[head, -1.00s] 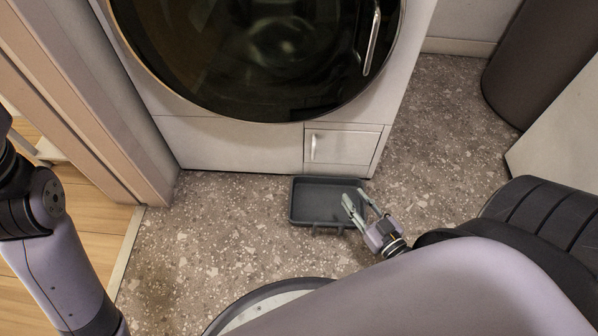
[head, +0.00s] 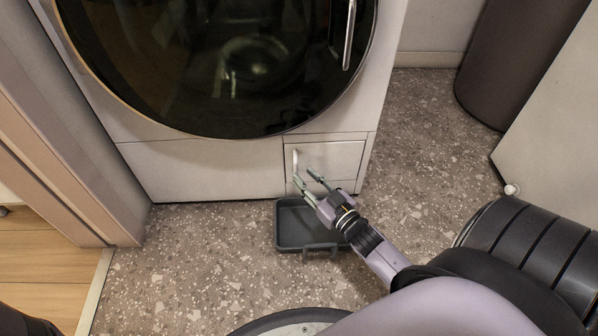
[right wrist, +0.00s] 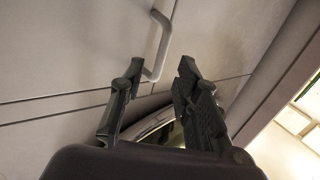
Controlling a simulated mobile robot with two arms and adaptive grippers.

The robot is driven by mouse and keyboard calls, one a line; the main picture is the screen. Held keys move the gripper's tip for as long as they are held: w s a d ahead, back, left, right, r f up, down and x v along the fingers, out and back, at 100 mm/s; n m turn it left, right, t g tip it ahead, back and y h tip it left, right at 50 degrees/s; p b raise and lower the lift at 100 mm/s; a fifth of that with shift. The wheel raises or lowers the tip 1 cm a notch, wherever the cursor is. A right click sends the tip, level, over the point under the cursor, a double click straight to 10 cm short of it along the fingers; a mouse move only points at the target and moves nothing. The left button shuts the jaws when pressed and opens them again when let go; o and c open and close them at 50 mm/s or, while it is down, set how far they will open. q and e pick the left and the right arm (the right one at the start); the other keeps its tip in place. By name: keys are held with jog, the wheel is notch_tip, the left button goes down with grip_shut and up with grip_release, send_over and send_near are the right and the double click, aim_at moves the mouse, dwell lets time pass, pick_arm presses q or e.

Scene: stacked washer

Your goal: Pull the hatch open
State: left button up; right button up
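The hatch (head: 335,158) is a small white square door at the lower right of the washer front, and it is closed. Its slim upright handle (head: 295,161) is near the hatch's left edge. My right gripper (head: 306,175) is in front of the hatch, with its fingers pointing at the handle's lower end. In the right wrist view the fingers (right wrist: 155,78) are apart, and the bar handle (right wrist: 160,45) shows just beyond and between their tips. Nothing is gripped. My left gripper is out of view.
A dark grey tray (head: 283,235) lies on the speckled floor just below the hatch, under my right gripper. The washer's large round door (head: 215,60) is above, closed. A dark cylinder (head: 520,60) stands at the right. A door frame (head: 80,150) is at the left.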

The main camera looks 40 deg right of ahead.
jog(key=shift+w+b, duration=0.65)
jog(key=shift+w, duration=1.3)
jog(key=shift+c, duration=0.5)
jog(key=shift+a, duration=0.1)
grip_shut()
